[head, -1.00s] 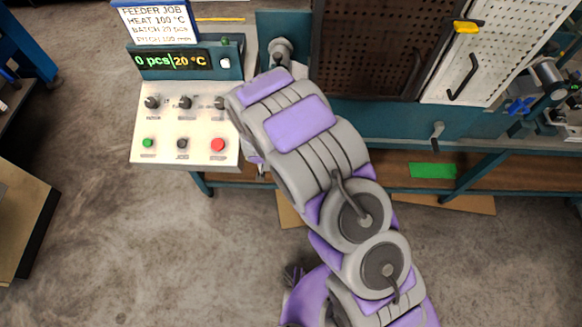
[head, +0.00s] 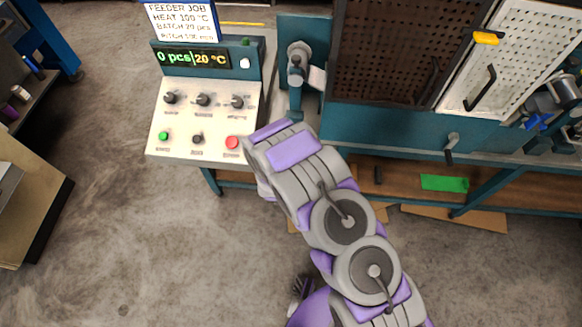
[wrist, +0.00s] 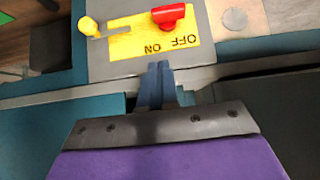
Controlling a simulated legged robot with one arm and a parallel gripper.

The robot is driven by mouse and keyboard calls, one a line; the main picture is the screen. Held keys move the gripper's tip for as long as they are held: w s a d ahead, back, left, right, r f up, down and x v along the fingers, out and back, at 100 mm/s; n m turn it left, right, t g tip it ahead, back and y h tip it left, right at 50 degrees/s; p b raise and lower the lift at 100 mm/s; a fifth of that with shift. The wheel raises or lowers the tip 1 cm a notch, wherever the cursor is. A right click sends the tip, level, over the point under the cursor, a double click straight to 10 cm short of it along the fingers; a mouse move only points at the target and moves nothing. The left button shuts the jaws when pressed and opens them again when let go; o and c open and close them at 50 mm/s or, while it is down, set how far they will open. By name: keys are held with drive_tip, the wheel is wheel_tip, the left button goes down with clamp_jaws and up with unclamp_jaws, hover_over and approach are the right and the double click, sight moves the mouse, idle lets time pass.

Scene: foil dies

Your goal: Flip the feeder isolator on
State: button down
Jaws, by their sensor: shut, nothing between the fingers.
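In the wrist view, the feeder isolator (wrist: 118,52) is a grey box with a yellow plate marked OFF and ON, upside down in this view. Its red handle (wrist: 168,15) stands beside the word OFF. A yellow knob (wrist: 88,27) sits at the left end of the plate's slot. My gripper (wrist: 157,68) is shut and empty, with its fingertips at the plate's near edge, apart from the red handle. In the head view my arm hides the gripper, and I cannot make out the isolator.
The control panel (head: 185,130) has knobs, buttons and a display (head: 193,58) reading 0 pcs and 20 °C. A grey crank-like part (head: 297,65) stands right of it. The machine's dark perforated door (head: 390,60) is farther right. Open floor lies in front.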

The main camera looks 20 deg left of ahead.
drive_tip(key=s+f+b+x, duration=0.1)
drive_tip(key=x, duration=0.5)
drive_tip(key=s+f+b+x, duration=0.1)
drive_tip(key=b+x, duration=0.1)
drive_tip(key=x, duration=0.5)
drive_tip(key=shift+d, duration=0.25)
